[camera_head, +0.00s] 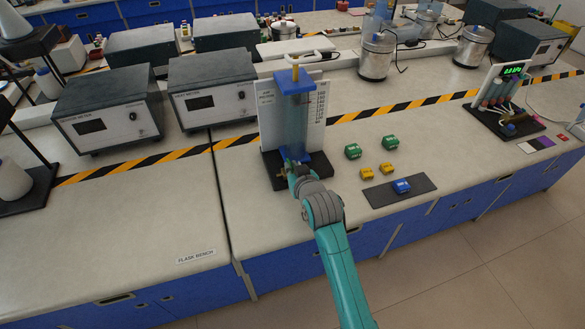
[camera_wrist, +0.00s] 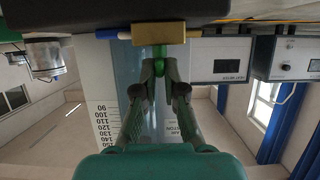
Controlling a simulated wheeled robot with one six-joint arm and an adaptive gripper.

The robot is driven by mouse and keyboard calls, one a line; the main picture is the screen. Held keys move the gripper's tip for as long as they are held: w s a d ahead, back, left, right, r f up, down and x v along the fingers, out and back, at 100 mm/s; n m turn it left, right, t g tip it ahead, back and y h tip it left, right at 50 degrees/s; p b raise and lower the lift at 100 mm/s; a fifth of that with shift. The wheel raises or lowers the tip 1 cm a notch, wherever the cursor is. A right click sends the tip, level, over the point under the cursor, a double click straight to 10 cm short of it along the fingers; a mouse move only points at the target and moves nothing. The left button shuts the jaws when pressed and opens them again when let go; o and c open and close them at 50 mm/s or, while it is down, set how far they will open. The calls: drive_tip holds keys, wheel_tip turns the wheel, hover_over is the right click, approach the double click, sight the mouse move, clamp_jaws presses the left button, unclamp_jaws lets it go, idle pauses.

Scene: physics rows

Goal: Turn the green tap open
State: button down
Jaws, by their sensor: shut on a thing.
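The green tap (camera_wrist: 158,51) shows in the wrist view just under a brass block (camera_wrist: 158,33) at the foot of a clear cylinder (camera_head: 298,122). My gripper (camera_wrist: 160,67) has its two fingertips closed together around the green tap. In the head view my gripper (camera_head: 294,168) reaches the front of the cylinder's foot from the lower right and hides the tap there. The cylinder stands upright on a black base (camera_head: 316,166), with a white scale board (camera_head: 321,100) behind it and a blue cap (camera_head: 295,82) on top.
Green blocks (camera_head: 352,151) and yellow blocks (camera_head: 386,168) sit right of the base. A blue block (camera_head: 401,187) lies on a dark mat (camera_head: 420,185). The front left bench top (camera_head: 150,220) is clear.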

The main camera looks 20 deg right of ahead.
drive_tip(key=shift+d+n+y, duration=0.1)
drive_tip(key=shift+n+y, duration=0.2)
drive_tip(key=shift+y, duration=0.1)
drive_tip(key=n+y, duration=0.2)
drive_tip(key=d+n+g+y, duration=0.1)
drive_tip(key=y, duration=0.1)
drive_tip(key=shift+w+n, duration=0.15)
drive_tip(key=shift+n, duration=0.25)
drive_tip(key=n+g+y, duration=0.2)
drive_tip(key=n+y, duration=0.1)
drive_tip(key=d+n+g+y, duration=0.1)
drive_tip(key=n+y, duration=0.1)
drive_tip(key=shift+w+g, duration=0.3)
drive_tip(key=shift+w, duration=0.05)
drive_tip(key=n+g+y, duration=0.1)
drive_tip(key=n+g, duration=0.1)
drive_tip(key=w+n+g+y, duration=0.1)
drive_tip(key=n+g+y, duration=0.1)
drive_tip(key=n+g, duration=0.1)
drive_tip(key=shift+d+r+n, duration=0.1)
drive_tip(key=shift+d+n, duration=0.05)
drive_tip(key=shift+n, duration=0.15)
drive_tip(key=shift+w+n+g+y, duration=0.2)
drive_tip(key=shift+n+g+y, duration=0.1)
drive_tip(key=shift+n+g, duration=1.35)
drive_tip(key=shift+g, duration=0.45)
drive_tip(key=c, duration=1.3)
unclamp_jaws()
drive_tip(key=shift+o, duration=0.2)
